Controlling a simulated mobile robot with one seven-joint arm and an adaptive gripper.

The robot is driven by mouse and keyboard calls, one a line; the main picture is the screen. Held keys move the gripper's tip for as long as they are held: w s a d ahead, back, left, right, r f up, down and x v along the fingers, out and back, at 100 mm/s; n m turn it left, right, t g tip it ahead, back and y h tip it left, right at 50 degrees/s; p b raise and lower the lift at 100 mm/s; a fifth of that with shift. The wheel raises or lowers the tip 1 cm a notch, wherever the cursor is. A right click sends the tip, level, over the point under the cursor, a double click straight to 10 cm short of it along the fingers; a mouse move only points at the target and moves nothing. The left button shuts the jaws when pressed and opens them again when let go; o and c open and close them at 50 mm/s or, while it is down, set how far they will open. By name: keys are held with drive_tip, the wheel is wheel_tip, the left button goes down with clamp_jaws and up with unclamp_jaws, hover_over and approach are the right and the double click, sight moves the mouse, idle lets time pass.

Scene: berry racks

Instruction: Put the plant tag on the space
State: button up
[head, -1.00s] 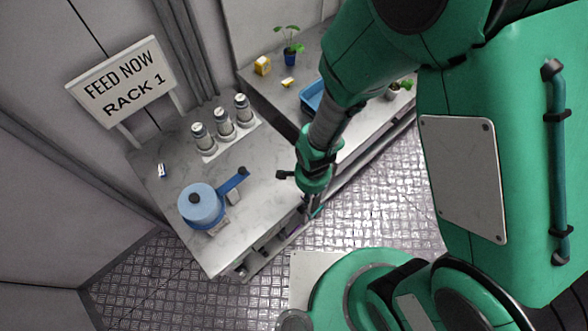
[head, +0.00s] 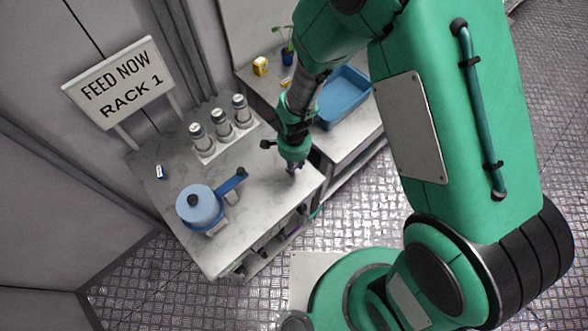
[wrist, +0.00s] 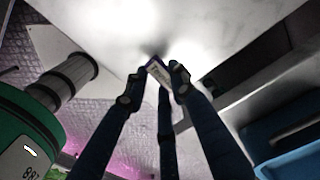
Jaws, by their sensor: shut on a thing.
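My gripper (head: 293,168) is over the right end of the marble-topped counter (head: 262,190) in the head view. In the wrist view my gripper (wrist: 157,82) has its fingers closed on a small plant tag (wrist: 158,71) with a pale printed face and a purple edge. The tag is held at the fingertips, with a pale surface behind it. Whether it touches that surface cannot be told. In the head view the tag is too small to make out. I cannot pick out which spot is the space.
A blue pot (head: 201,207) with a handle stands at the counter's front left. Several jars (head: 221,124) stand behind on a white pad. A small blue-and-white item (head: 161,172) lies at left. A sign (head: 118,82) stands behind. A blue tray (head: 343,98) sits right of my gripper.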

drive_tip(key=shift+f, duration=1.75)
drive_tip(key=shift+f+b, duration=0.1)
drive_tip(key=shift+b, duration=0.2)
drive_tip(key=o, duration=0.8)
drive_tip(key=shift+c, duration=0.2)
wheel_tip(320, 180, up, 12)
drive_tip(key=shift+r+p, duration=0.1)
drive_tip(key=shift+p, duration=0.7)
